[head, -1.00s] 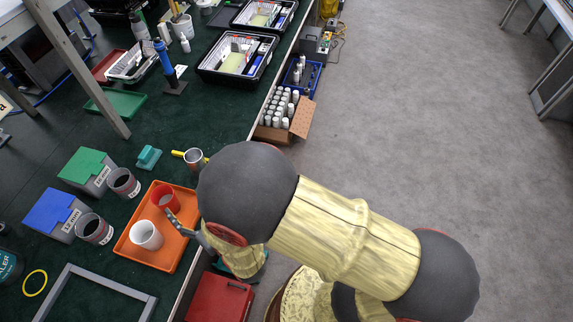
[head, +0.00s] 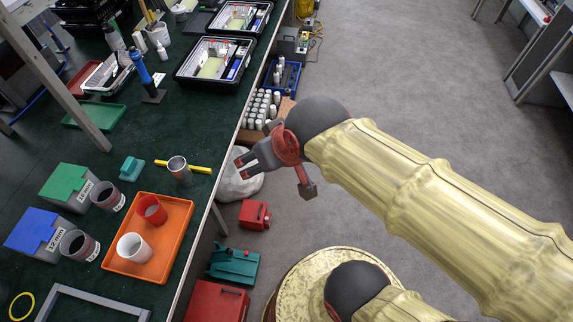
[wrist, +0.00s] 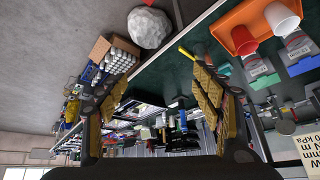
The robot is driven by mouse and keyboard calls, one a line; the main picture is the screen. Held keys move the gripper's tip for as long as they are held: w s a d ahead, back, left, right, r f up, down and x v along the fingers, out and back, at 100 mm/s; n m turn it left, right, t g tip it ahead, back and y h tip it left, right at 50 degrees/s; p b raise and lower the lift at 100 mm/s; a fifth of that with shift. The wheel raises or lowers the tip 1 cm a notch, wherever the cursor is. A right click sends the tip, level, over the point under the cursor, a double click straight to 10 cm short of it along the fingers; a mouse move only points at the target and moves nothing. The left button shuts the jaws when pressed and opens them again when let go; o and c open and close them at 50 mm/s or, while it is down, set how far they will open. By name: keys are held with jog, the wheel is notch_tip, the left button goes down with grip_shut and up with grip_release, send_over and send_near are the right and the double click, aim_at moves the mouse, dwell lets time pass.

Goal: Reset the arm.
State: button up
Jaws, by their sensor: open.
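My gripper (head: 277,172) is open and empty in the head view, out past the right edge of the bench, above the floor side. Its two fingers (wrist: 160,110) stand wide apart in the wrist view with nothing between them. My arm reaches in from the right of the head view. The orange tray (head: 180,240) lies on the bench to the left of the gripper. It holds a red cup (head: 152,210) and a white cup (head: 134,248), both apart from the gripper.
A metal cup (head: 179,168) and yellow bar lie near the bench edge. A white round object (head: 238,184), red box (head: 254,215) and teal machine (head: 234,263) stand below the edge. Boxed bottles (head: 262,108) stand behind. The grey floor (head: 420,100) at right is clear.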

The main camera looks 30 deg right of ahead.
jog(key=shift+g+h, duration=0.3)
jog(key=shift+g, duration=0.2)
jog(key=s, duration=0.1)
jog(key=s+d, duration=0.1)
jog(key=s, duration=0.1)
jog(key=s+d+r, duration=0.1)
jog(key=s, duration=0.1)
jog(key=shift+s+d, duration=0.1)
jog(key=shift+d, duration=0.15)
dwell(0.4)
